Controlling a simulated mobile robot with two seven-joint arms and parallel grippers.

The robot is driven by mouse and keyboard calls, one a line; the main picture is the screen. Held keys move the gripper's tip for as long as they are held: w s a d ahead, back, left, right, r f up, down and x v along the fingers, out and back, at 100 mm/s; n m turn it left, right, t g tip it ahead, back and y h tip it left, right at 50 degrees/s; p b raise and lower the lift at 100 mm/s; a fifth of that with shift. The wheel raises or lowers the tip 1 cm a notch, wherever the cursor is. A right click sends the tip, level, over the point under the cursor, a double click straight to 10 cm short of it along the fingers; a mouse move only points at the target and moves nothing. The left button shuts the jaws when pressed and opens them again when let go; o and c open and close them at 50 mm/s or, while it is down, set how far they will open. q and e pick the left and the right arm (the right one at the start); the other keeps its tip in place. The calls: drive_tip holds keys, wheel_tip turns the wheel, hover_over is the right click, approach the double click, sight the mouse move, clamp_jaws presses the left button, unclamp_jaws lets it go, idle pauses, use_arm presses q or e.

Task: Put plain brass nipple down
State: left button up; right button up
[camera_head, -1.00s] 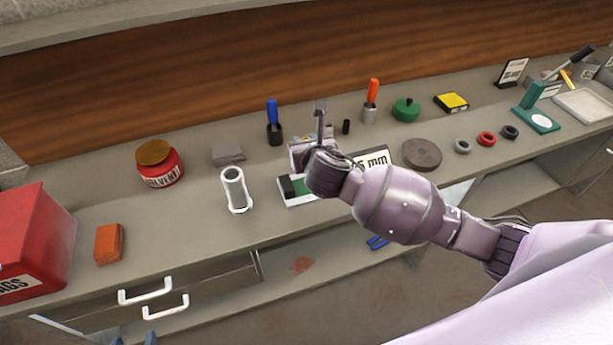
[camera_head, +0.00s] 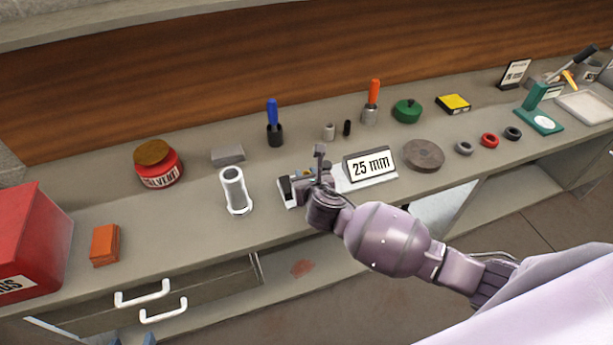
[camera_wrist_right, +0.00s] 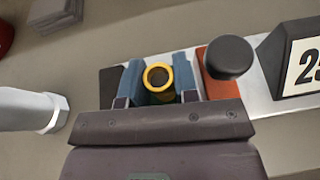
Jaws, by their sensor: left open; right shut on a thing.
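The plain brass nipple (camera_wrist_right: 158,77) shows in the right wrist view as a yellow ring seen nearly end-on. It sits between the two blue fingers of my right gripper (camera_wrist_right: 158,85), which is shut on it. In the head view the right gripper (camera_head: 307,174) is low over the left part of a white plate (camera_head: 352,182), and the nipple is mostly hidden there. I cannot tell whether the nipple touches the plate. Two blue tips of my left gripper (camera_head: 135,339), open, show at the bottom edge, away from the plate.
A white pipe fitting (camera_head: 235,190) stands left of the plate. A "25 mm" sign (camera_head: 370,166) stands on the plate's right. A black cylinder (camera_wrist_right: 229,57) on an orange pad is close right of the fingers. Screwdrivers, rings and a solvent jar (camera_head: 159,164) stand around.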

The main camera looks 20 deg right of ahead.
drive_tip(key=o, duration=0.7)
drive_tip(key=shift+r, duration=0.1)
drive_tip(key=p+v, duration=0.1)
drive_tip(key=v, duration=1.1)
drive_tip(key=shift+d, duration=0.1)
